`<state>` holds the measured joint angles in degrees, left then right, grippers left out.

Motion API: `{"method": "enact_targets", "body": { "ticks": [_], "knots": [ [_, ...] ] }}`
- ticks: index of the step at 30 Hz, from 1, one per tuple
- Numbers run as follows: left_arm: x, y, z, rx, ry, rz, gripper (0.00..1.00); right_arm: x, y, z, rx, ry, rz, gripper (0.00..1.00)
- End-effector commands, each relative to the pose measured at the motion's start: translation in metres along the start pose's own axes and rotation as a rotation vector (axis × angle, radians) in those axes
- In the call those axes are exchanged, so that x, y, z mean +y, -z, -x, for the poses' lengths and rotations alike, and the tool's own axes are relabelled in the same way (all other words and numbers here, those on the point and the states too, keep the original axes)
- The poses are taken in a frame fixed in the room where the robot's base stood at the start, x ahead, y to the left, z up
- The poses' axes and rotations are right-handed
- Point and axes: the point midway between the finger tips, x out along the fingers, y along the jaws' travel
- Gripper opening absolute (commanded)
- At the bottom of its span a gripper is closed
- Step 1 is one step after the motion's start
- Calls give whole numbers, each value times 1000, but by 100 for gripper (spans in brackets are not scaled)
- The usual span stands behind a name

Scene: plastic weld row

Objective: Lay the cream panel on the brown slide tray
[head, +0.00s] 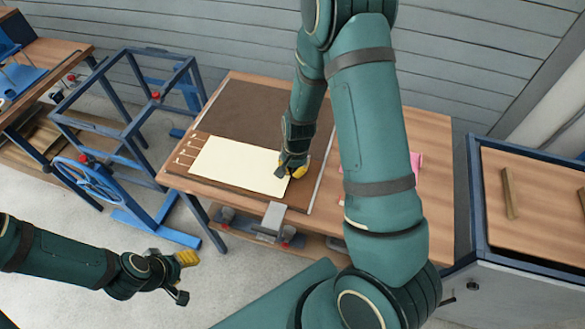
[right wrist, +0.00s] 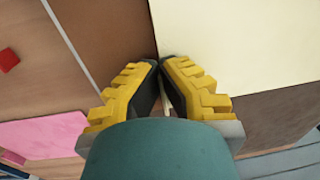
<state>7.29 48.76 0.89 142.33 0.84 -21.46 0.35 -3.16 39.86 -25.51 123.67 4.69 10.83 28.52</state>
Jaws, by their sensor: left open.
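The cream panel (head: 236,163) lies flat or nearly flat over the front part of the brown slide tray (head: 250,108) on the wooden bench; I cannot tell whether it fully rests there. My right gripper (head: 292,172) is at the panel's right end. In the right wrist view, its yellow-backed fingers (right wrist: 161,70) are close together at a corner of the cream panel (right wrist: 240,45), with a pale sliver between them. The fingers hide that corner. The brown tray (right wrist: 125,25) shows beside it. My left gripper (head: 182,272) is open and empty, over the floor at lower left.
Pink material (head: 416,162) lies on the bench right of the tray, partly behind my right arm. A grey bracket (head: 271,219) sits at the bench's front edge. A blue-edged cabinet (head: 535,220) stands right.

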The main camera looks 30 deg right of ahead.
Motion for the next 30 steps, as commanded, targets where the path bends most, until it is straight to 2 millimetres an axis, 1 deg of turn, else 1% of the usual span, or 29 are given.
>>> {"method": "enact_targets", "body": {
  "ticks": [10,11,12,13,14,20,21,22,23,30],
  "knots": [
    [0,0,-1,0,0,0,48,0,0,-1,0,0,0,0],
    [0,0,-1,0,0,0,48,0,0,-1,0,0,0,8],
    [0,0,-1,0,0,0,48,0,0,-1,0,0,0,22],
    [0,0,-1,0,0,0,48,0,0,-1,0,0,0,32],
    [0,0,-1,0,0,0,48,0,0,-1,0,0,0,39],
    [0,0,-1,0,0,0,48,0,0,-1,0,0,0,39],
    [0,0,-1,0,0,0,48,0,0,-1,0,0,0,53],
    [0,0,-1,0,0,0,48,0,0,-1,0,0,0,63],
    [0,0,-1,0,0,0,48,0,0,-1,0,0,0,69],
    [0,0,-1,0,0,0,48,0,0,-1,0,0,0,69]
  ]
}}
